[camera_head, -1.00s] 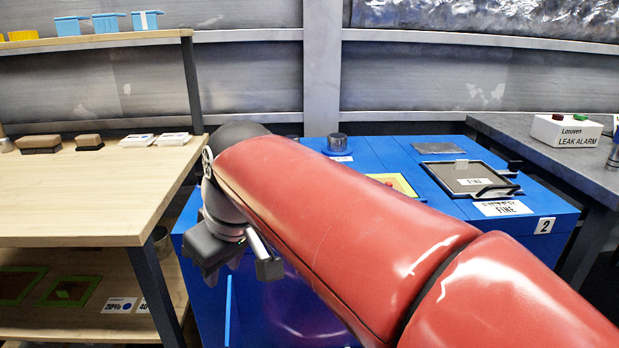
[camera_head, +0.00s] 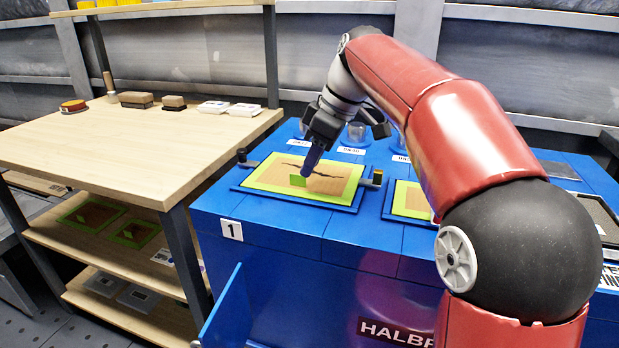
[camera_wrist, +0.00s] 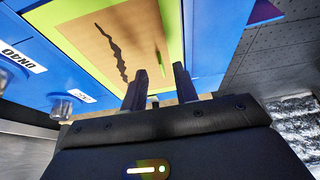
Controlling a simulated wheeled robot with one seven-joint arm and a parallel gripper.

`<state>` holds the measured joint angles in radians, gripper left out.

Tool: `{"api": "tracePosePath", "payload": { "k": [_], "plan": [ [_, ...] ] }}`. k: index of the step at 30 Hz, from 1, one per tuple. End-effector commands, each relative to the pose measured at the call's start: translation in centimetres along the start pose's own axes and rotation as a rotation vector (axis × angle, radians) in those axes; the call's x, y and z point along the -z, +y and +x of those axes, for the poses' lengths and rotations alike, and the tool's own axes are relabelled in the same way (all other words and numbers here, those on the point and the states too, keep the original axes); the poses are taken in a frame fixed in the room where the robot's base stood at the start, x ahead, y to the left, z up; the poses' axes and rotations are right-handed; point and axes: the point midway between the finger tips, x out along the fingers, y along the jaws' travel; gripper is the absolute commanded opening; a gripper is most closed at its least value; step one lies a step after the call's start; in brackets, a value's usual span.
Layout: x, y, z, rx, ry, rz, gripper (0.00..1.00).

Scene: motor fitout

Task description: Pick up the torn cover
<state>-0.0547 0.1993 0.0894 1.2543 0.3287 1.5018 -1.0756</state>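The torn cover (camera_head: 268,176) is a brown sheet with a lime-green border and a jagged dark tear. It lies flat at station 1 on the blue cabinet, and a small green tab (camera_head: 302,184) stands on it. My gripper (camera_head: 308,172) points down just above the cover at the tab. In the wrist view my gripper (camera_wrist: 160,88) has its two fingers apart, with the green tab (camera_wrist: 161,56) seen edge-on roughly in line with the gap. The cover with its tear (camera_wrist: 112,50) fills the view ahead. Whether a finger touches the tab cannot be told.
Small dark clamps (camera_head: 377,177) stand at the cover's left and right edges. A second green-bordered panel (camera_head: 411,200) lies to the right, partly behind my arm. A wooden bench (camera_head: 120,160) stands at left, with green-framed panels (camera_head: 135,234) on its lower shelf. A blue door (camera_head: 228,308) stands open in front.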

Motion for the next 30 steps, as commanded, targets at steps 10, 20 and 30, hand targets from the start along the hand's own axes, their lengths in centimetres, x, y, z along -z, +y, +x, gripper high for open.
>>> {"api": "tracePosePath", "payload": {
  "k": [10,20,30],
  "plan": [
    [0.1,-0.1,3.6,-0.001,0.0,0.002,0.29],
    [0.1,-0.1,3.6,-0.001,0.0,0.002,0.09],
    [0.1,-0.1,3.6,-0.001,0.0,0.002,0.0]
  ]
}}
